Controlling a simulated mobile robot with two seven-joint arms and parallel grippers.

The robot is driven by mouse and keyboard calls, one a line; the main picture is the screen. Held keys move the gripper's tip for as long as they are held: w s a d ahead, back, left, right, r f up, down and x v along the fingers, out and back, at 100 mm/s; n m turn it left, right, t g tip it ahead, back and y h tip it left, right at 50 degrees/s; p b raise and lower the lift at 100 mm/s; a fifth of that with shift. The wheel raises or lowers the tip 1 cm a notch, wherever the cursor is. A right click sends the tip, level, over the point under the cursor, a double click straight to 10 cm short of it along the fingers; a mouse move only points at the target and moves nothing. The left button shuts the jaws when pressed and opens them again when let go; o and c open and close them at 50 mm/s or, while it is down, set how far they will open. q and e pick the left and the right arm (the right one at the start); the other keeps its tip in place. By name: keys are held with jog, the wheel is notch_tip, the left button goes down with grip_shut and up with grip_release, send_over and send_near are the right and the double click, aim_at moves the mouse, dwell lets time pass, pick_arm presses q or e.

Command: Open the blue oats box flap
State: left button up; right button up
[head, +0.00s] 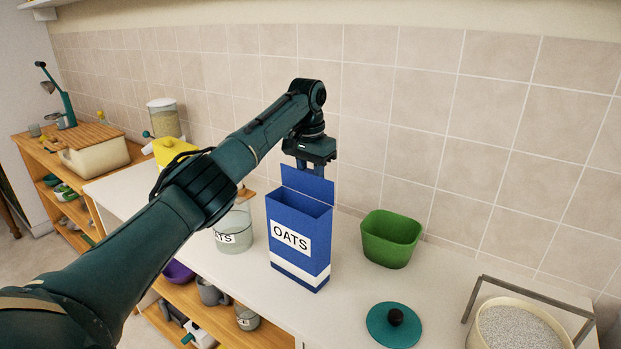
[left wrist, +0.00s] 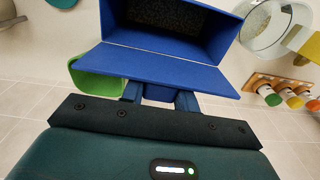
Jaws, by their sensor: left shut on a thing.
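The blue oats box (head: 298,240) stands upright on the white counter, with a white "OATS" label on its front. Its top is open, and its flap (head: 307,183) stands up at the back edge. My left gripper (head: 311,166) is above and behind the box, pointing down, shut on the flap's upper edge. In the left wrist view the flap (left wrist: 165,66) spans the frame in front of the fingers (left wrist: 160,97), which it partly hides. The box opening (left wrist: 180,18) shows speckled contents inside. My right gripper is not in view.
A glass jar labelled oats (head: 234,232) stands left of the box. A green container (head: 391,240) is to the right, with a teal lid (head: 393,325) in front of it. A pot of grains (head: 510,328) is at the far right. The tiled wall (head: 450,130) is close behind.

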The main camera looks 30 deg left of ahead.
aim_at(308, 172)
pick_arm(q)
jog(key=shift+f, duration=0.1)
jog(key=o, duration=1)
notch_tip(308, 172, up, 13)
jog(key=shift+s, duration=0.4)
